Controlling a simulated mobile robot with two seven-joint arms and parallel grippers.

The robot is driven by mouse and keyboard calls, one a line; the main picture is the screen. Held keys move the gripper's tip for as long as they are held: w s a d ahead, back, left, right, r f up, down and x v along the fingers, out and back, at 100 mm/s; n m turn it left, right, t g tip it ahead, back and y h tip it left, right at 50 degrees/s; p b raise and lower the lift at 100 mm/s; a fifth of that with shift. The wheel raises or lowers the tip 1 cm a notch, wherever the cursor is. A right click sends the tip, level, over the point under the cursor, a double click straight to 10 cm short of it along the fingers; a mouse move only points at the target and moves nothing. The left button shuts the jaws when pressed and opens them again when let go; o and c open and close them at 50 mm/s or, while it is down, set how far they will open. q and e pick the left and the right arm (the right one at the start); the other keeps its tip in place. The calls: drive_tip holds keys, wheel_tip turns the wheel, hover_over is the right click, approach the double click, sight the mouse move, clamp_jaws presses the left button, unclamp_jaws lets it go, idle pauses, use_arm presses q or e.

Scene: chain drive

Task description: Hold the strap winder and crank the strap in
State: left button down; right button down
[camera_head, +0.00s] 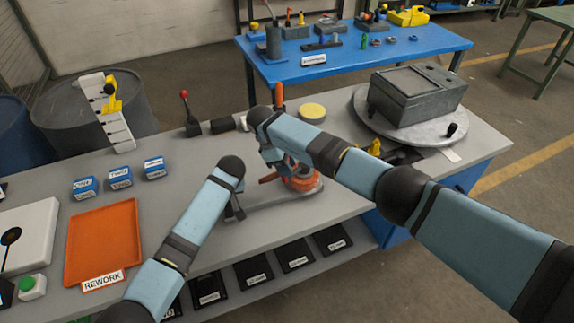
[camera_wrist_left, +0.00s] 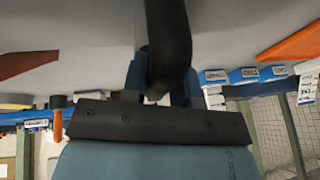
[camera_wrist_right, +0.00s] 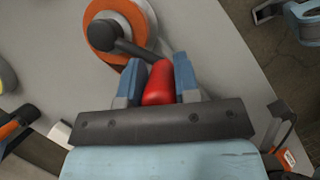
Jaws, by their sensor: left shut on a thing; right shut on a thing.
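The strap winder (camera_head: 303,184) stands on the grey bench, its orange reel partly hidden behind my right arm. The reel (camera_wrist_right: 99,32) shows in the right wrist view with a grey hub and a dark crank arm (camera_wrist_right: 128,45). My right gripper (camera_wrist_right: 159,75) is shut on the red crank knob (camera_wrist_right: 158,84), which sits between its blue fingers. My left gripper (camera_head: 236,207) is low over the bench, left of the reel. In the left wrist view its fingers are shut on a thick black handle (camera_wrist_left: 168,40). The strap itself cannot be clearly told.
An orange REWORK tray (camera_head: 103,243) and several small blue boxes (camera_head: 120,178) lie left. A red-knobbed lever (camera_head: 190,115) and a yellow disc (camera_head: 312,111) stand behind the winder. A grey box (camera_head: 418,95) sits on a round turntable (camera_head: 385,127) at right.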

drive_tip(key=c, duration=0.8)
unclamp_jaws()
drive_tip(key=shift+a, duration=0.15)
drive_tip(key=shift+c, duration=0.2)
drive_tip(key=v, duration=1.2)
